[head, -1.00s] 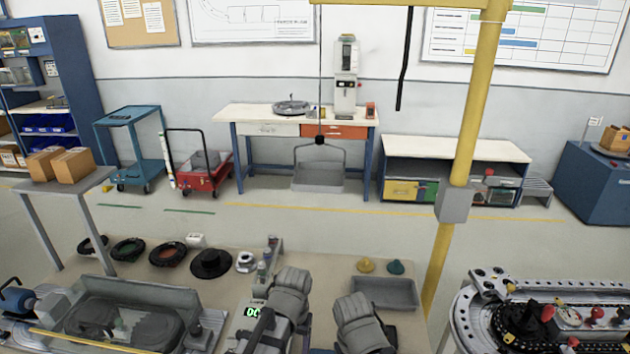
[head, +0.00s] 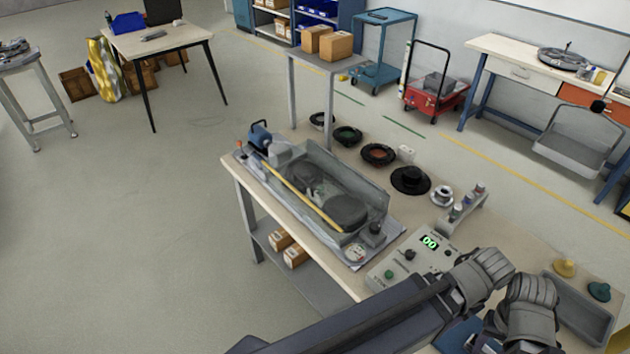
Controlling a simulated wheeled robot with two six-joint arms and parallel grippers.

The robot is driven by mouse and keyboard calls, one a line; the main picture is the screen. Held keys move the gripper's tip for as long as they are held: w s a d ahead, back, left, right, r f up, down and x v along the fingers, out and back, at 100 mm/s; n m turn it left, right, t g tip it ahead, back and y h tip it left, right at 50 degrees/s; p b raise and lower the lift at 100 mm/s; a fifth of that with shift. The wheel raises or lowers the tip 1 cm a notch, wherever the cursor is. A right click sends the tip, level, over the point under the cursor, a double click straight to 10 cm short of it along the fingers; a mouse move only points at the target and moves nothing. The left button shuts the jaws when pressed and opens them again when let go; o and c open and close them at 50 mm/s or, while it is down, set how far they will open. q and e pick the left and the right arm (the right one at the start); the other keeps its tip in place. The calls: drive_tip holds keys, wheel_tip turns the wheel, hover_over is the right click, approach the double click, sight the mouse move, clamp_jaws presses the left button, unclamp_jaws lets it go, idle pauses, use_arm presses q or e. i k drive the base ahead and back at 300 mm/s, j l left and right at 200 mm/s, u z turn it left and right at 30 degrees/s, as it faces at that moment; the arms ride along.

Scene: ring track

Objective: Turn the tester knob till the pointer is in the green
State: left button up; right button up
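A pale tester box (head: 385,262) with a lit green digital display (head: 429,242) stands on the bench in the head view. A dark knob (head: 410,254) and a green button (head: 388,274) are on its top. A small round white dial (head: 355,253) sits to its left, at the corner of the grey machine; its pointer is too small to read. My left gripper (head: 484,275) is just right of the box, and its arm covers the box's near side. My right gripper (head: 530,300) is beside it, further right. I cannot make out either gripper's fingertips.
The grey tray machine (head: 320,190) fills the bench's left part. Several dark rings and discs (head: 378,154) lie along the back edge, with small bottles (head: 460,208) behind the tester. A grey bin (head: 580,305) is at the right.

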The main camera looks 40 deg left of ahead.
sight(375, 227)
drive_tip(key=u, duration=1.55)
drive_tip(key=i+j+z, duration=0.1)
drive_tip(key=i+z, duration=0.25)
drive_tip(key=i+j+z, duration=0.35)
drive_tip(key=k+j+u, duration=0.1)
drive_tip(key=j, duration=0.3)
drive_tip(key=k, duration=0.1)
